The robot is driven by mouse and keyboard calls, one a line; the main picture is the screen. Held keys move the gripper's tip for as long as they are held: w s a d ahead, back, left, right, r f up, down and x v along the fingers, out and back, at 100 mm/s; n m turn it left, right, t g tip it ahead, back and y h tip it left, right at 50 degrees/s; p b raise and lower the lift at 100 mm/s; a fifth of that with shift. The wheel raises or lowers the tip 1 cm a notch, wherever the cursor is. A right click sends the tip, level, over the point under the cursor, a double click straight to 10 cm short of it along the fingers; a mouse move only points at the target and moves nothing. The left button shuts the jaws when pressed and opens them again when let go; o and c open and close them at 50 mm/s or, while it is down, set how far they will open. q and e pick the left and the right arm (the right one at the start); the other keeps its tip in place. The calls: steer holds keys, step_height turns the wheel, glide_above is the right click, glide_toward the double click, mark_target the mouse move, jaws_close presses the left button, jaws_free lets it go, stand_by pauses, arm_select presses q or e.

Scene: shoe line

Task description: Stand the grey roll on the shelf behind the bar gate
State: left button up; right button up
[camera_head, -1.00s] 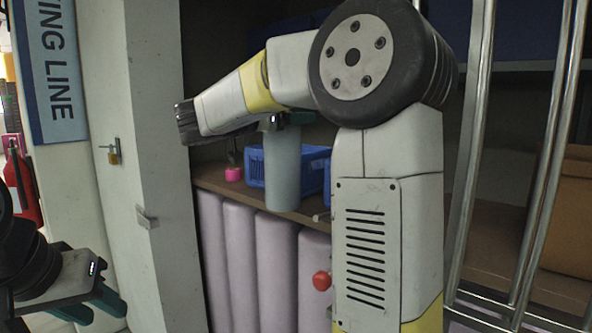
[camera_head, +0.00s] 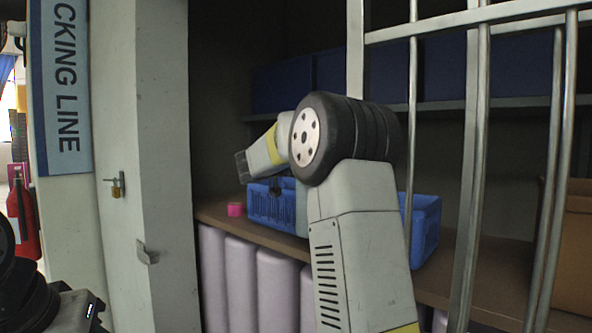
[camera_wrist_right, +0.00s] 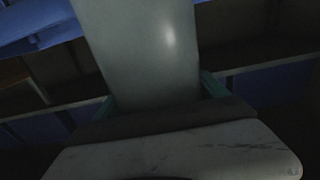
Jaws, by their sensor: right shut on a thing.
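The grey roll (camera_wrist_right: 140,45) is upright between the teal fingers of my right gripper (camera_wrist_right: 158,94), which is shut on it. In the head view only a strip of the roll (camera_head: 301,212) shows beside my right arm, in front of the blue crate. The arm hides its base, so I cannot tell whether it touches the shelf (camera_head: 217,212). The metal bar gate (camera_head: 473,180) stands at the right, nearer than the shelf. My left wrist is at the bottom left corner of the head view; its fingers are out of frame.
A blue crate (camera_head: 268,205) and another blue bin (camera_head: 425,222) are on the shelf, with a small pink item (camera_head: 236,209) at its left. A cardboard box (camera_head: 577,250) is at the right. Several lilac rolls (camera_head: 240,280) stand below. A white pillar (camera_head: 163,150) bounds the left.

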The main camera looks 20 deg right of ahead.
steer(key=shift+f, duration=1.4)
steer(key=o, duration=2)
steer(key=v, duration=1.2)
steer(key=shift+r, duration=0.1)
